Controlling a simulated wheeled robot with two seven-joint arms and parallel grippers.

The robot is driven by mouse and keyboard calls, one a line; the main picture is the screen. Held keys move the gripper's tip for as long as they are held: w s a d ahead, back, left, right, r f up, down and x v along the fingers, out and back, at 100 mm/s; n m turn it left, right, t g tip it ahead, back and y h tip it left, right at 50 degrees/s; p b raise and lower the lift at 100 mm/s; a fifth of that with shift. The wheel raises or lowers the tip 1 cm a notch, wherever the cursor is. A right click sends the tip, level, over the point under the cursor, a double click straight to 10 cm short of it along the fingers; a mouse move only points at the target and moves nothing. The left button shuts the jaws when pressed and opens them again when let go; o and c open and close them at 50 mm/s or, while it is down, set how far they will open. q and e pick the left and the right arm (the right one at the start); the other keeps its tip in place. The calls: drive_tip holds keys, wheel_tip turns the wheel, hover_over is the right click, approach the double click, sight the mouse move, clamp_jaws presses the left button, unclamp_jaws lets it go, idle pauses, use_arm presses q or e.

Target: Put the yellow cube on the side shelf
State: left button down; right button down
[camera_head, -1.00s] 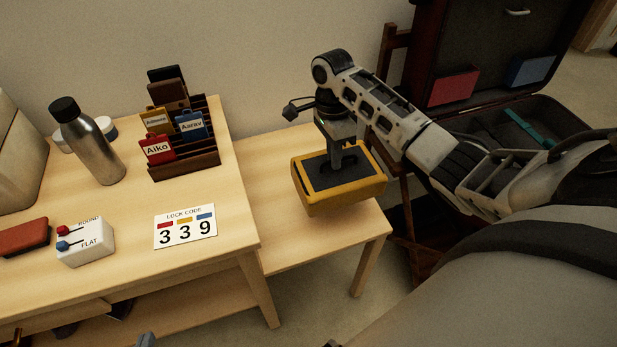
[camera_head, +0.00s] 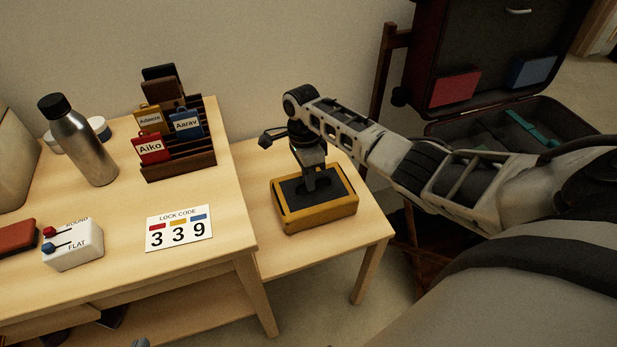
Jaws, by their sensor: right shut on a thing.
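The yellow cube (camera_head: 320,215) is a flat yellow box with a dark top panel. It is at the low side shelf (camera_head: 345,255), to the right of the main table, and appears to rest on its top or just above it. My right gripper (camera_head: 310,188) points down and is shut on the box at the middle of its dark top; the fingertips are partly hidden. My left gripper is not clearly in view; only a small grey piece shows at the bottom edge.
The main table (camera_head: 120,215) holds a steel bottle (camera_head: 82,145), a wooden tag rack (camera_head: 185,160), a lock code card (camera_head: 179,228) and a white switch box (camera_head: 72,245). An open suitcase (camera_head: 490,130) stands at the right. The shelf around the box is clear.

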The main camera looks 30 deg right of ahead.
drive_tip(key=c, duration=2)
unclamp_jaws()
drive_tip(key=shift+f, duration=0.1)
drive_tip(key=o, duration=0.5)
drive_tip(key=shift+c, duration=0.2)
wheel_tip(320, 180, up, 12)
drive_tip(key=w+p, duration=0.2)
drive_tip(key=shift+w+d, duration=0.15)
drive_tip(key=shift+d, duration=0.1)
